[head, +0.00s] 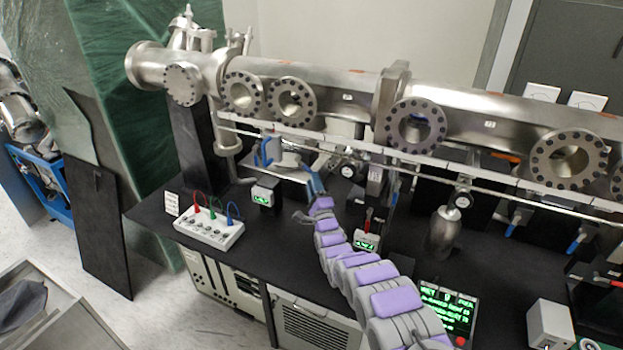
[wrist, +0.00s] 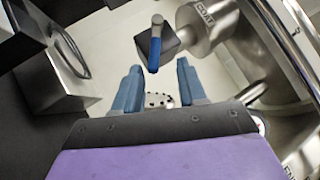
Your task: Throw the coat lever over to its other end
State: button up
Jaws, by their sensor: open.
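The coat lever (wrist: 154,50) is a blue-sleeved handle in the wrist view, just above centre. It hangs down from a dark square block, beside a metal cylinder marked COAT (wrist: 205,18). My gripper (wrist: 159,69) is open, with its two blue fingers spread left and right. The lever's lower end lies between the fingertips in the picture; I cannot tell whether it is between them in depth. No contact shows. In the head view my gripper (head: 312,181) is at the end of the purple and grey arm, under the long steel tube. I cannot pick out the lever there.
The long steel tube (head: 330,105) with round flanges runs across above the black bench. A white box with coloured cables (head: 208,232) stands at the bench's left. Small display boxes (head: 266,193) stand near my gripper. In the wrist view, metal housings (wrist: 290,50) stand close on the right.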

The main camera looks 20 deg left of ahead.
jog(key=v, duration=1.3)
jog(key=shift+s+d+f+p, duration=0.2)
jog(key=shift+s+d+p, duration=0.05)
jog(key=shift+s+p, duration=0.1)
